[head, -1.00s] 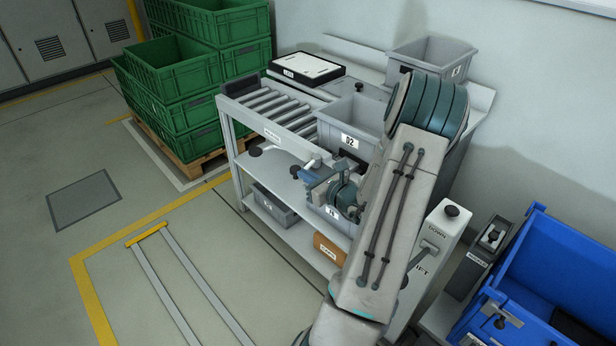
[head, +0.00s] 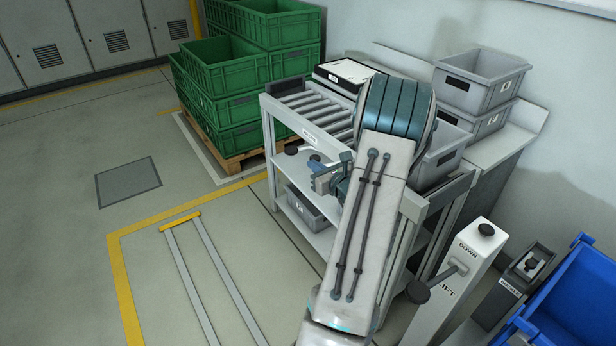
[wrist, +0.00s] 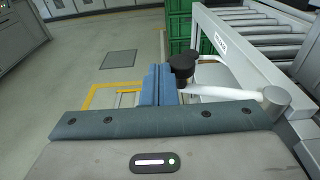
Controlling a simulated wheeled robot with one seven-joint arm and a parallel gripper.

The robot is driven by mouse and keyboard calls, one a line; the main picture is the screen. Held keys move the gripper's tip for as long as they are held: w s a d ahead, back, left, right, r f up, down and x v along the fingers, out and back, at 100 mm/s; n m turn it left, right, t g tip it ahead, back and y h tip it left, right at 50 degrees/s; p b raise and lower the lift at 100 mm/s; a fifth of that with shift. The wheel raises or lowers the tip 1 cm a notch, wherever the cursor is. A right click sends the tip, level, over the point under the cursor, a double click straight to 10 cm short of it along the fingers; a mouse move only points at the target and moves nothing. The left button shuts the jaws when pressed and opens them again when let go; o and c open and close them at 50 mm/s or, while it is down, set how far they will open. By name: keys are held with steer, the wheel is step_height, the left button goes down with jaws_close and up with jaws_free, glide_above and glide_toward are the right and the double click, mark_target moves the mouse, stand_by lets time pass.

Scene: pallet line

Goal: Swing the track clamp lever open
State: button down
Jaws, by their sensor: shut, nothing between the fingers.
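The clamp lever, a white bar (wrist: 225,92) with a black knob (wrist: 182,66), runs left from a grey pivot (wrist: 276,97) beside the roller table in the wrist view. My gripper's blue fingers (wrist: 159,86) are shut and empty, just left of the knob. Whether they touch the knob I cannot tell. In the head view my gripper (head: 322,180) is at the table's front side, close to the lever.
The roller table (head: 312,112) has a lower shelf with a grey bin (head: 305,208). Stacked green crates (head: 232,125) stand behind it. A white lift post (head: 452,275) and a blue container (head: 575,300) are at right. The floor at left is clear around yellow lines (head: 195,215).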

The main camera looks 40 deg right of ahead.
steer(key=shift+w+d+b, duration=0.25)
steer(key=shift+w+b, duration=0.15)
steer(key=shift+w, duration=0.5)
steer(key=shift+w+d+b, duration=0.25)
steer(key=shift+w+b, duration=0.1)
steer(key=shift+w, duration=0.5)
steer(key=shift+a, duration=0.1)
steer(key=s+a+r+b, duration=0.1)
steer(key=s+a, duration=0.7)
steer(key=a, duration=0.3)
steer(key=shift+r+b, duration=0.3)
steer(key=shift+r, duration=0.1)
